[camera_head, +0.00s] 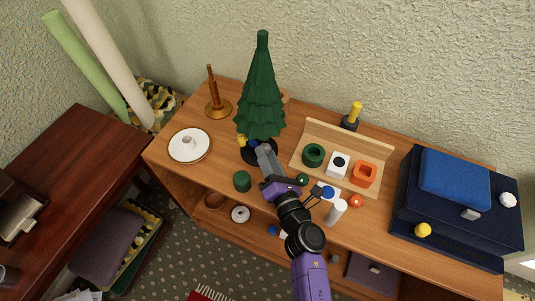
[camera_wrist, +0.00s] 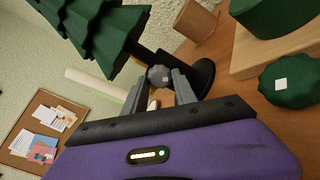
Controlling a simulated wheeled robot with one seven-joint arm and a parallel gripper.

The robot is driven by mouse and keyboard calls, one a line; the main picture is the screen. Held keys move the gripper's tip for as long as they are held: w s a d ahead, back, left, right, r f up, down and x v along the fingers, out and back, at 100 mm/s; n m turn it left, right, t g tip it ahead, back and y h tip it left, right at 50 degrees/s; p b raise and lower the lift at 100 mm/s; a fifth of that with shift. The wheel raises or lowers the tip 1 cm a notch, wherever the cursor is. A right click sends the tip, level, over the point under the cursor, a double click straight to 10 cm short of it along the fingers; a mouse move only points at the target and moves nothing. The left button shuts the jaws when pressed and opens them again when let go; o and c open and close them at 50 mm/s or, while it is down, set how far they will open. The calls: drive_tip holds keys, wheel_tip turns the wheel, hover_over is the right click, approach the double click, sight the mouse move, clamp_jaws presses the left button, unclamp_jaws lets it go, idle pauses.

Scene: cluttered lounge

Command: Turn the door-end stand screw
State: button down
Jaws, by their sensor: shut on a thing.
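The dark green tree (camera_head: 261,105) stands upright in a black stand (camera_head: 249,155) on the wooden sideboard. A yellow screw knob (camera_head: 241,140) shows at the stand's left side. My gripper (camera_head: 264,150) reaches in from the front, to the right of that yellow knob. In the wrist view a round grey screw knob (camera_wrist: 159,76) sits between my fingertips (camera_wrist: 160,82), which are shut on it. The stand's black base (camera_wrist: 206,76) shows behind the right finger, and the tree (camera_wrist: 92,32) at upper left. I cannot tell from the frames which screw is door-end.
A white plate (camera_head: 177,151) lies left and a green cylinder (camera_head: 242,181) in front. A wooden tray (camera_head: 312,129) with coloured blocks, a white cylinder (camera_head: 337,211) and a blue case (camera_head: 455,235) are right.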

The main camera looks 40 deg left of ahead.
drive_tip(key=m+p, duration=0.1)
drive_tip(key=m, duration=0.2)
drive_tip(key=shift+r+m, duration=0.1)
drive_tip(key=shift+m, duration=0.3)
drive_tip(key=m+p, duration=0.1)
drive_tip(key=m, duration=0.2)
drive_tip(key=shift+m, duration=0.3)
drive_tip(key=m+p, duration=0.1)
drive_tip(key=m, duration=0.2)
drive_tip(key=shift+m, duration=0.3)
drive_tip(key=shift+m+p, duration=0.7)
drive_tip(key=shift+m, duration=0.8)
drive_tip(key=c, duration=1)
unclamp_jaws()
